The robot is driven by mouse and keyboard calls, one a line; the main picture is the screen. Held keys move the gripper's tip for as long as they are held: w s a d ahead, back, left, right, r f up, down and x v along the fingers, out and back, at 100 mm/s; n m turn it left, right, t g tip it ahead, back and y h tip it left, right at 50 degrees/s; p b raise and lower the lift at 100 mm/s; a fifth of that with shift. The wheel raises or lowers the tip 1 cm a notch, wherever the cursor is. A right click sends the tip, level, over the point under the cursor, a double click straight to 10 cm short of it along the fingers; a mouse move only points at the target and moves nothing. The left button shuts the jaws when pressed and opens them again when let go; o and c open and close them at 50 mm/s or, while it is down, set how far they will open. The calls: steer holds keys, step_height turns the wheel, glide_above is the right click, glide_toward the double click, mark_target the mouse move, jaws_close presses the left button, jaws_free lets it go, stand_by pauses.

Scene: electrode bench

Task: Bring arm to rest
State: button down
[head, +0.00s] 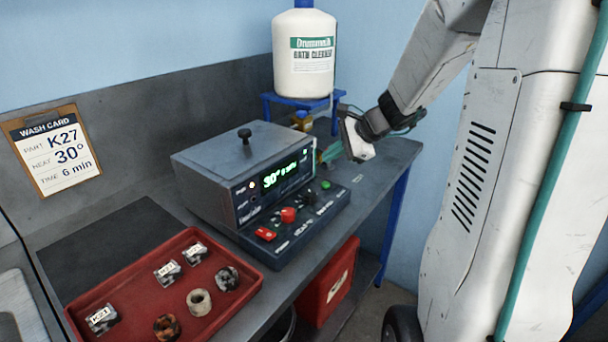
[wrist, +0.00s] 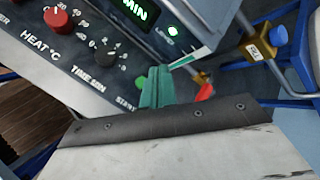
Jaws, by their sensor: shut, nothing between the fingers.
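My gripper (head: 328,153) is at the right end of the grey washing machine (head: 215,165), beside its lit panel, in the head view. In the wrist view its teal fingers (wrist: 156,88) are shut and empty, in front of the panel near the green start button (wrist: 140,82). Whether they touch the machine I cannot tell. My arm comes down from the upper right. The machine's lid is down, and its green display (head: 285,176) is lit, reading 30° and a time in minutes too small to read surely.
A white drum (head: 304,65) stands on a blue stand (head: 268,103) behind the gripper, with a brass tap (wrist: 257,48) close to the fingers. A red tray (head: 225,308) of several small parts lies front left. A wash card (head: 56,150) hangs on the back panel.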

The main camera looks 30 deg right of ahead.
steer(key=s+n, duration=0.1)
steer(key=s+a+f+g, duration=0.1)
steer(key=s+a+n, duration=0.1)
steer(key=shift+f+n+g+y, duration=0.25)
steer(key=shift+n+g+y, duration=0.05)
steer(key=shift+g, duration=0.1)
steer(key=s+a+r+n+g+h, duration=0.2)
steer(key=s+a+r+n, duration=0.1)
steer(key=s+a+n, duration=0.4)
steer(key=s+a+r+n+g+h, duration=0.2)
steer(key=s+a+n, duration=0.6)
steer(key=s, duration=0.8)
steer(key=r+n+h, duration=0.1)
steer(key=n, duration=0.2)
steer(key=shift+s+a+r+g, duration=0.15)
steer(key=shift+a+r+g, duration=0.1)
steer(key=shift+a+g, duration=0.05)
stand_by(4.4)
